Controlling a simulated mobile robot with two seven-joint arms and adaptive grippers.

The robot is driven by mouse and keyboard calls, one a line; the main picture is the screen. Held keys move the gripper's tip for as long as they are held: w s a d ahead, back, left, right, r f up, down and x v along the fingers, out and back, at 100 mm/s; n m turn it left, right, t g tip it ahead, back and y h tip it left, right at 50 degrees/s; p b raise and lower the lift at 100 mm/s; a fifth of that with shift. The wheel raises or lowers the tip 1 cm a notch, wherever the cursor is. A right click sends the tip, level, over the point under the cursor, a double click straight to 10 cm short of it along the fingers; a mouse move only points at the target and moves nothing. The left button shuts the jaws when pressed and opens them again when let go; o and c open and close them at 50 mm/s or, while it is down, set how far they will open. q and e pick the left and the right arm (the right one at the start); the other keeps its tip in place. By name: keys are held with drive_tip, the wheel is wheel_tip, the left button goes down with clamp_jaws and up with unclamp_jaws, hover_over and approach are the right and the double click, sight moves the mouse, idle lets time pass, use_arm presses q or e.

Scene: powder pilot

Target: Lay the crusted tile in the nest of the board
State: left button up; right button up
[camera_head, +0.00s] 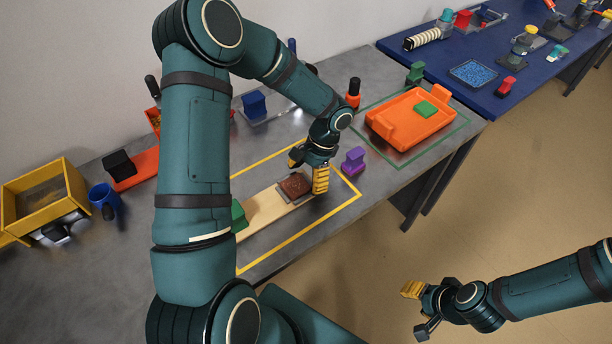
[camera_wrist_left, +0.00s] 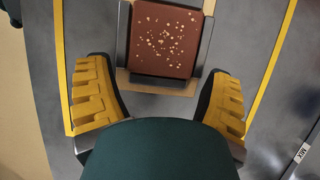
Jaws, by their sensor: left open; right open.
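The crusted tile (camera_head: 295,185) is reddish brown with pale specks. It lies between the dark grey walls of the nest (camera_wrist_left: 205,45) at the right end of the pale wooden board (camera_head: 262,209). In the left wrist view the tile (camera_wrist_left: 165,40) looks flat and square to those walls. My left gripper (camera_head: 308,170) is open and empty, its yellow fingers apart at the near edge of the tile; they also show in the left wrist view (camera_wrist_left: 160,68). My right gripper (camera_head: 414,310) is open and empty over the floor, away from the tables.
A yellow outline (camera_head: 310,221) surrounds the board. A green block (camera_head: 238,215) is at the board's left end, partly behind my arm. A purple object (camera_head: 352,161) stands right of my left gripper. An orange tray (camera_head: 410,119) lies farther right; a yellow bin (camera_head: 35,205) stands far left.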

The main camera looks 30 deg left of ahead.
use_arm(q)
drive_tip(key=p+v, duration=0.2)
drive_tip(key=v, duration=1)
